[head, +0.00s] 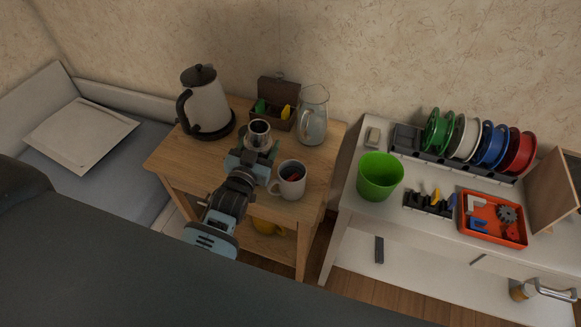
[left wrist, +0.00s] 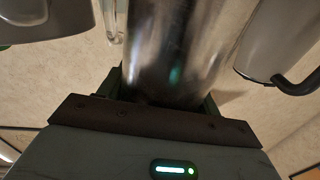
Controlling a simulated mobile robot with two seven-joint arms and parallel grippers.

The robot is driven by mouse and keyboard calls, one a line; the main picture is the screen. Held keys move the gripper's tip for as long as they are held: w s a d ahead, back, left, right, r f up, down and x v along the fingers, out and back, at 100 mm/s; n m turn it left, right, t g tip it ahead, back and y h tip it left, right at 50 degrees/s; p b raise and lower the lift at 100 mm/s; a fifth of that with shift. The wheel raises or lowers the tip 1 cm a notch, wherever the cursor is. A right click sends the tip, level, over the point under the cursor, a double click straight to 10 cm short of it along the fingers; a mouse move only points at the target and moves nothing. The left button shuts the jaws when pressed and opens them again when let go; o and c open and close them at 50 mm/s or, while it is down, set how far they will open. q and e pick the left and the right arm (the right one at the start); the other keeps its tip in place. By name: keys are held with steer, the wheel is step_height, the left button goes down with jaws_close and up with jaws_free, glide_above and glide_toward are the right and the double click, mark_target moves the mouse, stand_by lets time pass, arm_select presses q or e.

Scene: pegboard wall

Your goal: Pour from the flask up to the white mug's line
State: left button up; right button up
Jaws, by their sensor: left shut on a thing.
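The flask (head: 259,132) is a shiny metal vessel, and its open top shows in the head view. My left gripper (head: 252,160) is shut on it above the small wooden table, and the flask looks roughly upright. In the left wrist view the flask (left wrist: 180,50) fills the middle, between the fingers. The white mug (head: 290,186) stands on the table just right of my gripper, with its handle to the left. Something dark and reddish shows inside it; its line cannot be made out. My right gripper is out of view.
On the wooden table (head: 163,158), a kettle (head: 207,105) stands at the back left, with a box (head: 277,92) and a glass jug (head: 313,120) behind the flask. A white desk at the right holds a green bin (head: 379,178), filament spools and an orange tray (head: 490,240).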

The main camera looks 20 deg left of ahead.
arm_select(q)
steer(key=shift+d+f+m, duration=0.15)
steer(key=shift+f+m, duration=0.15)
steer(key=shift+f, duration=0.05)
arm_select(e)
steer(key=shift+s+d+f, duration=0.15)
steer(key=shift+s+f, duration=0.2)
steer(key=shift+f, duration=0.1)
arm_select(q)
steer(key=shift+r+m, duration=0.1)
steer(key=shift+m, duration=0.3)
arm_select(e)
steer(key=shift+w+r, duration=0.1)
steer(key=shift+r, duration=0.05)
arm_select(q)
steer(key=shift+a, duration=0.2)
steer(key=shift+a+m, duration=0.2)
steer(key=shift+m, duration=0.2)
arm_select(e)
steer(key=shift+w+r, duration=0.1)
